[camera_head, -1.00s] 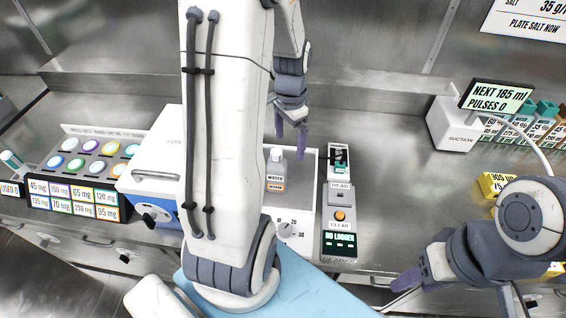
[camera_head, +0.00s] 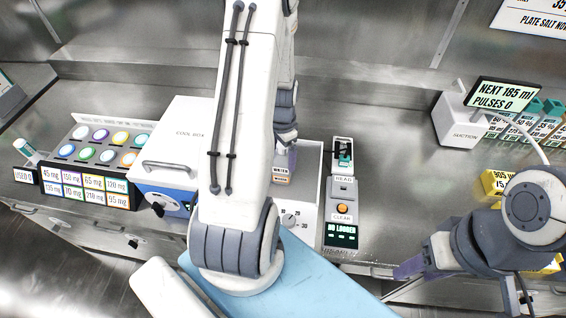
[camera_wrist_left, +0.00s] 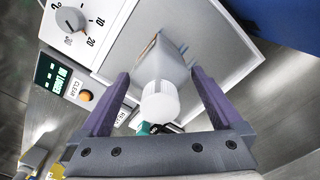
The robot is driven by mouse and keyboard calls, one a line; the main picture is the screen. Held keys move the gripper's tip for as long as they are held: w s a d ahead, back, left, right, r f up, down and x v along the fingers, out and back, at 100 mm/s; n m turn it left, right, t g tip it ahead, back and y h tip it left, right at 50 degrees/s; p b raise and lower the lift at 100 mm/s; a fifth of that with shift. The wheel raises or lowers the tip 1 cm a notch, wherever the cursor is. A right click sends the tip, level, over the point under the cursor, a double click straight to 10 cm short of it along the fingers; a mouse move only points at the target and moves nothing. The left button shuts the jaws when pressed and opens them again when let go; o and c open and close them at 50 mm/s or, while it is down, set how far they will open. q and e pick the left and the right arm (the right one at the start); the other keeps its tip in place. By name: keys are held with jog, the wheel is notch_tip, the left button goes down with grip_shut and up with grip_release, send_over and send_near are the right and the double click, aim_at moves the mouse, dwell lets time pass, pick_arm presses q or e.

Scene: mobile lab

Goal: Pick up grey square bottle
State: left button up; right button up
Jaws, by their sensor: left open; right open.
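The grey square bottle stands in a shallow tray; in the head view only its label area (camera_head: 281,177) shows below my gripper. In the left wrist view its grey body (camera_wrist_left: 160,62) and white round cap lie between the two purple fingers. My left gripper (camera_wrist_left: 160,75) is open around the bottle, one finger on each side; no clear grip shows. In the head view the left gripper (camera_head: 286,158) is at the bottle's top, partly hidden by my arm. My right gripper (camera_head: 408,268) is open and empty at the front edge, right of the logger.
The tray (camera_head: 311,160) belongs to a white unit with a dial. A logger device (camera_head: 341,210) stands just right. A white cool box (camera_head: 178,148) and a rack of coloured caps (camera_head: 95,160) stand left. A suction unit (camera_head: 460,122) stands right. Bench behind is clear.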

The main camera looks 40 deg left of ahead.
pick_arm(q)
jog(key=shift+f, duration=0.4)
jog(key=shift+c, duration=0.3)
jog(key=c, duration=1.5)
jog(key=shift+o, duration=0.2)
jog(key=shift+r, duration=0.2)
